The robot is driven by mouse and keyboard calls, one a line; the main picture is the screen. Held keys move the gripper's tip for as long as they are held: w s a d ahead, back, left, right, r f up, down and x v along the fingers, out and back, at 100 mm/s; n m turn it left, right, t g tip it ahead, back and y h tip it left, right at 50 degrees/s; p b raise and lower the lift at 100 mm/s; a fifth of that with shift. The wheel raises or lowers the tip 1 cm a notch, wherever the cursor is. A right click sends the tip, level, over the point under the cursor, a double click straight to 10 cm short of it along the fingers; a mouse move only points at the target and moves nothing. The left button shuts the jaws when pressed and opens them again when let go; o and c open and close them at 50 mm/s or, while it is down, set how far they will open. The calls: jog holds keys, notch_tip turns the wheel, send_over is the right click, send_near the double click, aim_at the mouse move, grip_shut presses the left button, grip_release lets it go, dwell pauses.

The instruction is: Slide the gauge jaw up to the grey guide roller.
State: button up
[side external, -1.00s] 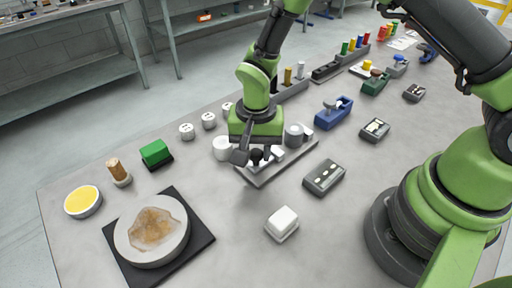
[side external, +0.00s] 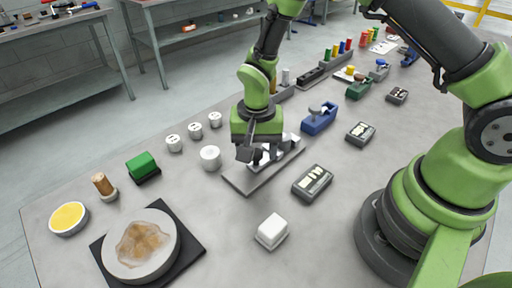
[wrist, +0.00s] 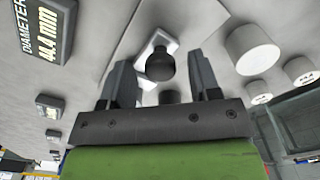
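The gauge is a grey base (side external: 240,183) with white metal parts. My gripper (side external: 259,158) is low over the base. In the wrist view my gripper (wrist: 162,80) has its fingers apart, one on each side of the knob, with gaps visible on both sides. A grey round part (wrist: 170,97), possibly the guide roller, is partly hidden behind the gripper. Whether the jaw touches the roller cannot be seen.
A display box (side external: 312,182) lies in front of the gauge; its wrist-view screen (wrist: 48,32) reads DIAMETER and a value ending 4.4 mm. A white cylinder (side external: 210,158) stands left of the base. A white block (side external: 272,231) is in front, a blue dispenser (side external: 319,119) behind right.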

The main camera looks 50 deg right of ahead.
jog(key=shift+r, duration=0.1)
notch_tip(320, 180, up, 10)
dwell(0.4)
dwell(0.8)
notch_tip(320, 180, up, 12)
jog(key=n+t+y, duration=0.1)
jog(key=n+t, duration=0.1)
jog(key=t, duration=0.1)
send_over(257, 152)
jog(key=s+d, duration=0.2)
jog(key=s, duration=0.4)
jog(key=s+d+r+n+t+y, duration=0.1)
jog(key=s+r+n+t, duration=0.2)
jog(key=s, duration=0.7)
jog(key=shift+s+d+r+t, duration=0.25)
jog(key=shift+r+t, duration=0.35)
jog(key=shift+r, duration=0.35)
